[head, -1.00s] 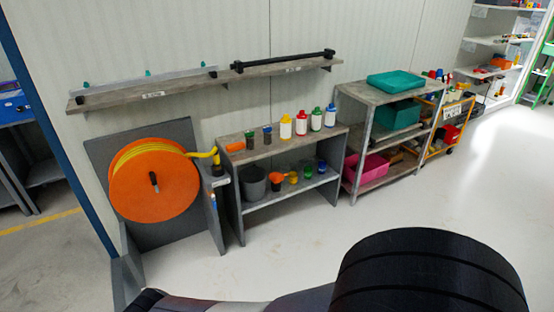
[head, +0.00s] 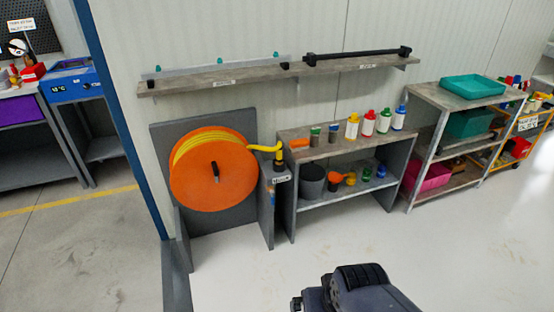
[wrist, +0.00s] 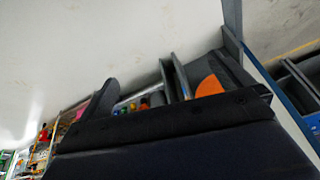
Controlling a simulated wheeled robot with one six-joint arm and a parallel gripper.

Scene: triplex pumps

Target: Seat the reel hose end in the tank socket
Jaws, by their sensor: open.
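The orange hose reel (head: 213,172) stands against a grey panel, with yellow hose wound on it. The yellow hose end (head: 278,154) arches right from the reel and points down into a dark fitting on a small grey ledge (head: 283,177). A slice of the orange reel (wrist: 209,86) also shows in the wrist view. My gripper (wrist: 178,100) is open and empty in the wrist view, well away from the reel and hose. I cannot make out a tank socket.
A low shelf (head: 335,146) with bottles and cups stands right of the reel. A wall shelf (head: 230,78) runs above. A rack with teal bins (head: 472,87) is further right. A blue post (head: 128,120) stands left. The floor in front is clear.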

